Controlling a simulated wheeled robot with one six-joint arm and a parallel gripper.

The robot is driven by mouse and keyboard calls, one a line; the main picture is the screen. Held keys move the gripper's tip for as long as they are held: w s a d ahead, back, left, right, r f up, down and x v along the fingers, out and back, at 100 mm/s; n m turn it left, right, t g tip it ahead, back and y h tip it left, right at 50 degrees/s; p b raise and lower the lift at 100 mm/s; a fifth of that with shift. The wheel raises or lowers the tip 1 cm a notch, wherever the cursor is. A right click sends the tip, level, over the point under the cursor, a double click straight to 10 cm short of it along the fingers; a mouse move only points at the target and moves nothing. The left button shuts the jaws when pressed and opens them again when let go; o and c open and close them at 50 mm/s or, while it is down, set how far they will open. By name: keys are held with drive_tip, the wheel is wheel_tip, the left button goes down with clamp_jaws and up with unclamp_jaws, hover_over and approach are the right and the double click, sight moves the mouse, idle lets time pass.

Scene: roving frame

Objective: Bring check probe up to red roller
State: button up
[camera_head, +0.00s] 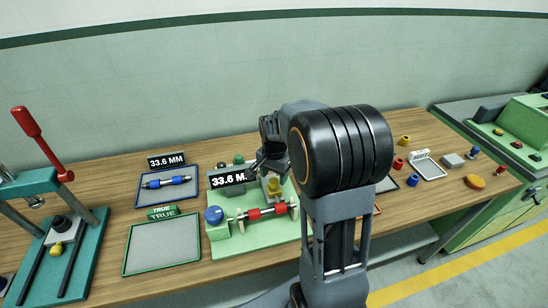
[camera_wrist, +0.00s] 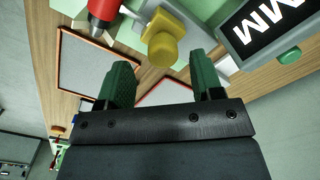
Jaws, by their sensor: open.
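The red roller (camera_head: 254,214) lies across the green fixture (camera_head: 222,248), held at its grey shaft ends. In the wrist view the red roller (camera_wrist: 103,9) shows at the top edge, partly cut off. The check probe seems to be the yellow-knobbed part (camera_head: 273,187) just behind the roller. Its yellow knob (camera_wrist: 163,48) shows in the wrist view beside the roller; whether probe and roller touch is unclear. My gripper (camera_wrist: 161,76) is open, its two green fingers on either side of the knob's near end, not closed on it. In the head view my arm partly hides the fixture.
A display reading 33.6 M (camera_head: 229,179) stands at the fixture's back left, close to my gripper. A blue ball knob (camera_head: 214,215) is at its left. A blue-roller tray (camera_head: 145,198), an empty green-rimmed tray (camera_head: 160,250) and a teal press (camera_head: 78,265) stand further left.

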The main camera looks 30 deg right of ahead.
sight(274, 180)
wheel_tip(274, 180, up, 11)
drive_tip(key=shift+b, duration=0.3)
drive_tip(key=shift+f, duration=0.1)
idle(0.9)
drive_tip(key=s+a+n+t, duration=0.2)
drive_tip(key=s+a+n, duration=0.2)
drive_tip(key=s, duration=0.3)
drive_tip(key=s+a+f+n+t, duration=0.1)
drive_tip(key=s+a+n+t, duration=0.1)
drive_tip(key=s+a+n, duration=0.2)
drive_tip(key=s+n, duration=0.3)
drive_tip(key=shift+a+f, duration=0.25)
drive_tip(key=shift+a, duration=0.05)
